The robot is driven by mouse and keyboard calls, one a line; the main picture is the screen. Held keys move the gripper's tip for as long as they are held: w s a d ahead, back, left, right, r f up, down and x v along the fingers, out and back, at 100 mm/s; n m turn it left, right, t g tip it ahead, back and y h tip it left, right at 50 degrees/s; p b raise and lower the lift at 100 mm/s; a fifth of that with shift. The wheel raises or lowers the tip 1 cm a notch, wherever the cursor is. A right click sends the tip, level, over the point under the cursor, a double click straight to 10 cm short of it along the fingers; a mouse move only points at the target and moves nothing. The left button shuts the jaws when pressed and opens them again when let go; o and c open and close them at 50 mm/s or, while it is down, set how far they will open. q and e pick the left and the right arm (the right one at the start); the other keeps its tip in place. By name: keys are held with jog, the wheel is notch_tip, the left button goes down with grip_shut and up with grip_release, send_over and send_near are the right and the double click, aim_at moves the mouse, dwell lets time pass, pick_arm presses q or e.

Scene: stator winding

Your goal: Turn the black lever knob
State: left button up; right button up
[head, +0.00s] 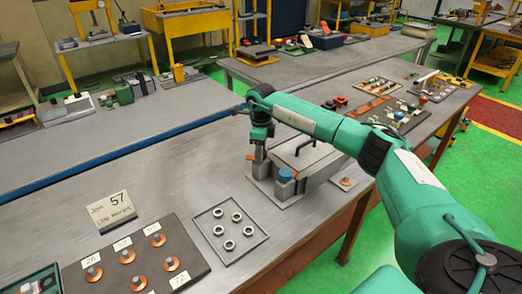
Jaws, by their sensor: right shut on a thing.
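My right gripper (259,152) points down at the rear left post of a grey metal device (318,165) on the near workbench. It is shut at the top of that post, where the black lever knob is largely hidden by the fingers. An orange tab sticks out to the left beside the fingertips. A second post at the device's front carries a blue knob (285,174). A thin black bent handle (305,141) stands on top of the device. My left gripper is not in view.
A tray of several nuts (212,238) and a dark board of orange-brown parts with number cards (187,257) lie at front left. A "57" card (110,212) stands behind them. Boards of small parts (405,112) lie at the right. The bench left of the device is clear.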

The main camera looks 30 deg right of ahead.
jog(key=m, duration=0.3)
jog(key=shift+r+m, duration=0.15)
jog(key=shift+m, duration=0.25)
jog(key=m, duration=0.3)
jog(key=shift+w+m, duration=0.1)
jog(key=shift+m, duration=0.2)
jog(key=m, duration=0.6)
jog(key=shift+d+r+p, duration=0.1)
jog(key=shift+r+p, duration=0.05)
jog(key=shift+p, duration=0.15)
jog(key=m, duration=0.5)
jog(key=shift+m+p, duration=0.35)
jog(key=shift+m, duration=0.05)
jog(key=m+p, duration=0.1)
jog(key=m, duration=0.4)
jog(key=shift+m, duration=0.4)
jog(key=o, duration=0.9)
jog(key=shift+o, duration=0.3)
